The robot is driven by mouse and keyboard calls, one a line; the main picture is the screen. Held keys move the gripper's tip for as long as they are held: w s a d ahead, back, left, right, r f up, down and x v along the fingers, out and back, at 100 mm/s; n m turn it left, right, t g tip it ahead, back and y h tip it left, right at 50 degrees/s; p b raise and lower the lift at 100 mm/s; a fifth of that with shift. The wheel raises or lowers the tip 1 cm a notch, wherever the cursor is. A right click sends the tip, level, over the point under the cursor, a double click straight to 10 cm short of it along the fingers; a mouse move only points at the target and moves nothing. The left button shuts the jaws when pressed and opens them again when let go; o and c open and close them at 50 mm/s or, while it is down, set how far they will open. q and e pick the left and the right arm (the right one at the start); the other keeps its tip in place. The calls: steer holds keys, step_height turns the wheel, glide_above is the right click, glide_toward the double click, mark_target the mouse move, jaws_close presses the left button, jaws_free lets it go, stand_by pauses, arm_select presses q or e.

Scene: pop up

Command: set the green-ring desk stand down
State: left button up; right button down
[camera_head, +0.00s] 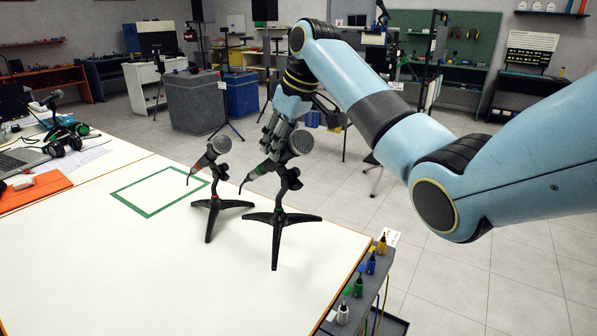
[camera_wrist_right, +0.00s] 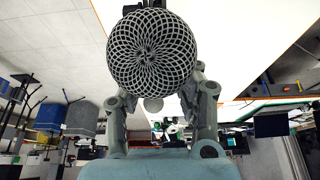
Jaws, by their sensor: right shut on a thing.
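The green-ring desk stand (camera_head: 279,218) is a black tripod with a microphone, with a green band below its grey mesh head. It is upright near the table's far right edge; I cannot tell whether its feet touch the top. My right gripper (camera_head: 279,135) comes from behind and is shut on it near the head. In the right wrist view the mesh head (camera_wrist_right: 152,50) fills the middle, in front of the fingers (camera_wrist_right: 160,100), hiding the grip point. A red-ring desk stand (camera_head: 213,204) stands just left of it. My left gripper is not in view.
A green rectangular outline (camera_head: 149,211) is marked on the white table (camera_head: 150,280), left of both stands, and is empty. Small coloured bottles (camera_head: 358,287) line a grey shelf at the right edge.

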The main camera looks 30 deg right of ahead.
steer(key=s+d+f, duration=0.3)
steer(key=f, duration=0.3)
steer(key=shift+s+d+f+p, duration=0.15)
steer(key=shift+s+f+p, duration=0.05)
steer(key=shift+f+p, duration=0.2)
steer(key=c, duration=1)
jaws_free()
steer(key=shift+o, duration=0.2)
steer(key=v, duration=1.2)
steer(key=shift+s, duration=0.15)
